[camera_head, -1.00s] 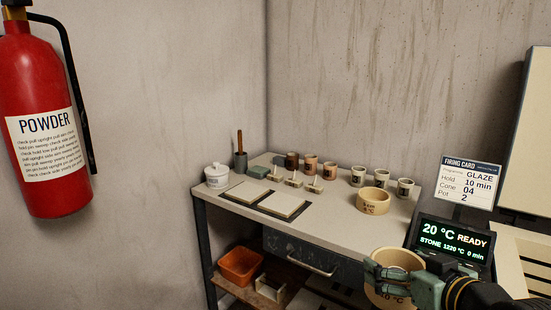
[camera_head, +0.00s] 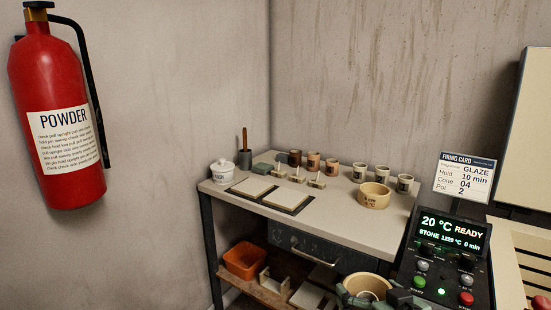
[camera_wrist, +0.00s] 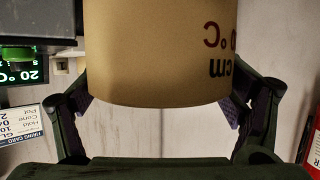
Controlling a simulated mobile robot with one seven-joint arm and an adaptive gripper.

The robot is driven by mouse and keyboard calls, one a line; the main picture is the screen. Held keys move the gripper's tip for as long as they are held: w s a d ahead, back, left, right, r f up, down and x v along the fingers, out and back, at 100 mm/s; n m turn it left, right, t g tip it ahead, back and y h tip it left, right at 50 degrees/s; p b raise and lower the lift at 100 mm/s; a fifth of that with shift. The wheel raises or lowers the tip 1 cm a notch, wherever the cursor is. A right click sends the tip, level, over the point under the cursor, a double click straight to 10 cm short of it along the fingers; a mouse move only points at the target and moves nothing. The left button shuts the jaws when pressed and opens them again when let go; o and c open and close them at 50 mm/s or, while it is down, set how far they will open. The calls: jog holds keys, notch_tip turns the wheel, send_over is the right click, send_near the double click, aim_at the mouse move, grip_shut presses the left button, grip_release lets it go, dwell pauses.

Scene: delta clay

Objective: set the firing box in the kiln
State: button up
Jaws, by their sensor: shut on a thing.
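My gripper (camera_head: 376,299) is shut on a round, cream-coloured firing box (camera_head: 368,284), low at the bottom edge of the head view. In the wrist view the firing box (camera_wrist: 160,55) fills the upper middle, between both fingers, with upside-down dark print including "cm" and "°C". Its top is outside the wrist view. The kiln (camera_head: 522,250) appears at the right edge as a pale slatted interior with a raised cream lid (camera_head: 525,135); only part of it shows. The held box is left of the kiln, apart from it.
A control panel (camera_head: 447,255) reading 20 °C READY stands between box and kiln, below a firing card (camera_head: 465,178). An orange bin (camera_head: 245,261) is on the lower shelf.

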jog(key=w+a+f+h, duration=0.1)
jog(key=w+a+f, duration=0.2)
jog(key=f, duration=1)
jog(key=w+a+f+m, duration=0.1)
jog(key=w+a+f, duration=0.2)
jog(key=a+f, duration=0.7)
jog(key=w+a+f+m+h, duration=0.1)
jog(key=w+a+f, duration=0.2)
jog(key=f, duration=1.4)
jog(key=a, duration=0.3)
jog(key=shift+a+h, duration=0.15)
jog(key=shift+h, duration=0.15)
